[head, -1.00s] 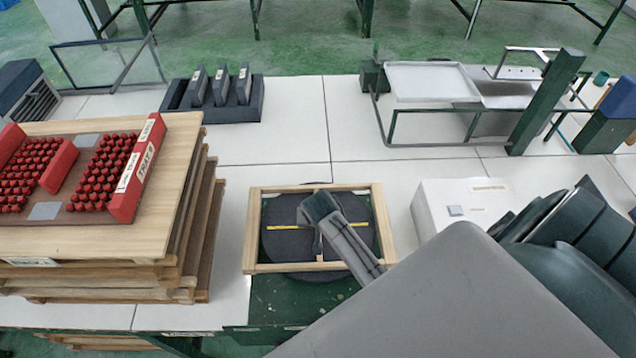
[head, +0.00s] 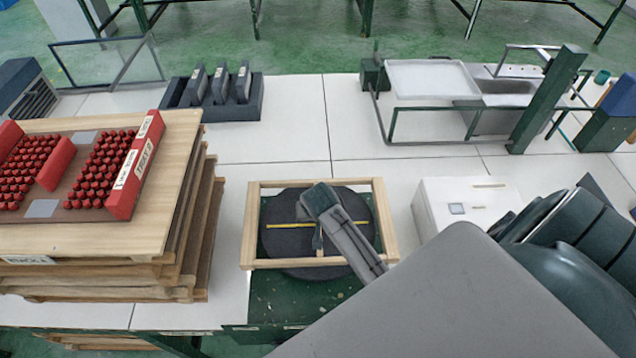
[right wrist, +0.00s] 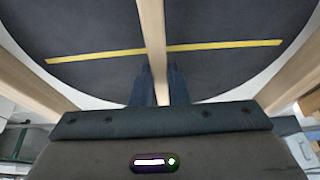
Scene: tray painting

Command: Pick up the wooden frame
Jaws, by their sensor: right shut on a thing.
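The wooden frame (head: 249,226) is a pale rectangle with a thin middle bar, in the centre of the head view. It is over a dark round turntable (head: 282,244) with a yellow stripe, and appears slightly raised above it. My right gripper (head: 318,241) reaches down inside the frame and is shut on its middle bar. In the right wrist view the middle bar (right wrist: 152,35) runs between the two dark fingers (right wrist: 161,85), with the striped disc behind it. My left gripper is not in view.
A stack of wooden boards (head: 190,225) with a red-edged tray (head: 135,180) of red pieces stands close at left. A white box (head: 465,202) is just right of the frame. A dark holder (head: 212,110) and a metal rack (head: 432,80) stand behind.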

